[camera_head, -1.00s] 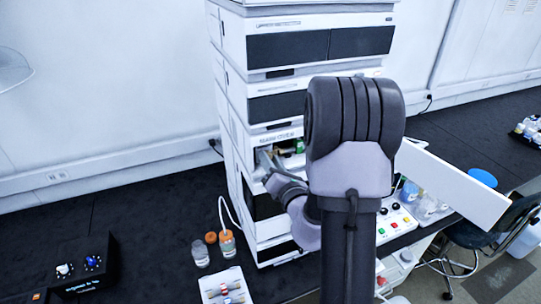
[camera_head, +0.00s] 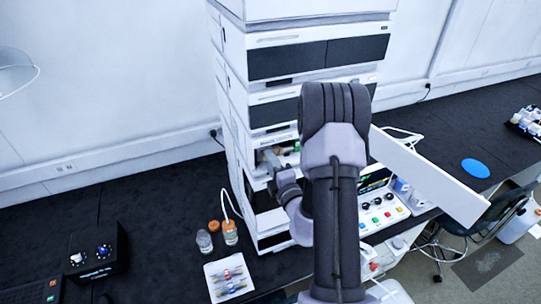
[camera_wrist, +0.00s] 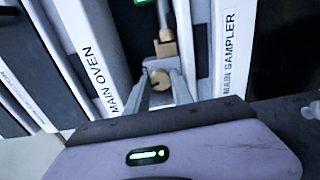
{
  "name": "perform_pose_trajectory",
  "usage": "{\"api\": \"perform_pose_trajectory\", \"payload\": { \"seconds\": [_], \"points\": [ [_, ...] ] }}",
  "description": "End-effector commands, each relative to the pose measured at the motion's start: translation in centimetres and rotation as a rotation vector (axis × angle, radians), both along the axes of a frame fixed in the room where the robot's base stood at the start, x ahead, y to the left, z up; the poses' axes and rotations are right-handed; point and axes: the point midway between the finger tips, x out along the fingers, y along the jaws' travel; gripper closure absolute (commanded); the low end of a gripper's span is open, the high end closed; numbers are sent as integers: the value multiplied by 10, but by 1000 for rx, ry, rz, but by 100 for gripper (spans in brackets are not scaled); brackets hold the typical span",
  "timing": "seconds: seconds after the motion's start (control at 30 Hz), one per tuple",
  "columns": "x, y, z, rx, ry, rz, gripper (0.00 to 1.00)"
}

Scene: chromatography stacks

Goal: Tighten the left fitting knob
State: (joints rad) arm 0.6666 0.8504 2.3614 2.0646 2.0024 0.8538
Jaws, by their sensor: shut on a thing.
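A brass block and a metal tube rise just beyond the knob. In the head view my gripper (camera_head: 268,158) reaches into the open compartment of the instrument stack (camera_head: 258,215). The knob cannot be made out there, and my arm covers the right part of the opening. I cannot tell how tight the knob is.
The open white door (camera_head: 430,178) juts out right of my arm. A control box (camera_head: 378,212) with coloured buttons stands below it. An orange-capped bottle (camera_head: 229,233) and a white tray (camera_head: 212,270) stand left of the stack. A black box (camera_head: 97,258) sits further left.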

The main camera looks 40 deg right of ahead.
Motion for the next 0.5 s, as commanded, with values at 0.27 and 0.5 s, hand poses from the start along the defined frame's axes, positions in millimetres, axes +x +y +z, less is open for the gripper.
{"api": "perform_pose_trajectory", "payload": {
  "seconds": [0.27, 0.5],
  "points": [
    [1, 0, 3, 146, -41, 1, 100],
    [1, -1, 2, 210, -59, 0, 100]
  ]
}}
